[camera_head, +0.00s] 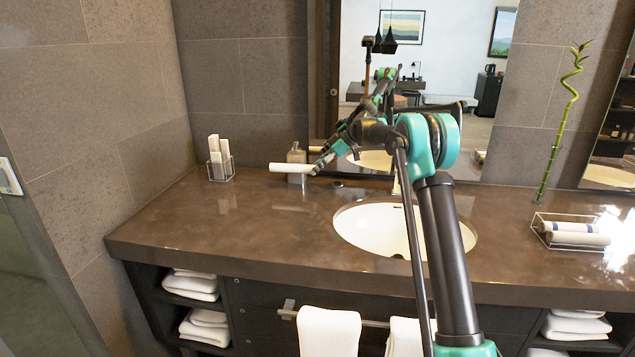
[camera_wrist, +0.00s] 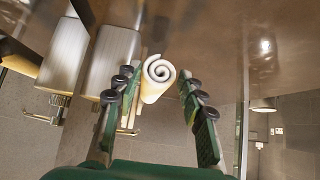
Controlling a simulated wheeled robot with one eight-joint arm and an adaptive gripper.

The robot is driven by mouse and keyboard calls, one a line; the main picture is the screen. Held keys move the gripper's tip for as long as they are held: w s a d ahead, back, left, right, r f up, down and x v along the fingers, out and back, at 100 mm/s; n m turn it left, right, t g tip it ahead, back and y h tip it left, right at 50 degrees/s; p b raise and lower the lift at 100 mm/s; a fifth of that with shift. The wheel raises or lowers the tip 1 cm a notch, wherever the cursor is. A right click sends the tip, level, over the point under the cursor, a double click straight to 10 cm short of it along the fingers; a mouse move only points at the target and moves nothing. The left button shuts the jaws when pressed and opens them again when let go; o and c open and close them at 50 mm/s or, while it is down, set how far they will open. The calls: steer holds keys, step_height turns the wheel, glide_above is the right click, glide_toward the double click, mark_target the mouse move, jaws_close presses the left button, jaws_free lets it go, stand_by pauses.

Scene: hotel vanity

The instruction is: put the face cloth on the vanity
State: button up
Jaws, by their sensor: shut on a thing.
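The face cloth is a white roll (camera_head: 290,168) at the left part of the vanity (camera_head: 250,238). In the wrist view, its spiral end (camera_wrist: 158,72) shows between the fingertips. My gripper (camera_head: 314,168) is shut on the face cloth; its green fingers (camera_wrist: 157,86) lie on both sides of the roll. The roll lies level, over the brown vanity top. I cannot tell whether it touches the top.
A soap bottle (camera_head: 296,154) stands right behind the cloth. A clear holder (camera_head: 220,170) with white items stands left. The basin (camera_head: 385,226) is at the middle. A tray (camera_head: 573,238) with rolls and a bamboo stem (camera_head: 555,140) are at right. The front left top is clear.

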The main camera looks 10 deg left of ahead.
step_height(320, 180, down, 5)
steer(key=shift+s+f, duration=0.1)
steer(key=shift+f, duration=0.1)
steer(key=shift+w+f, duration=0.25)
steer(key=shift+f, duration=0.2)
steer(key=o, duration=1.1)
steer(key=shift+o, duration=0.2)
steer(key=v, duration=1.2)
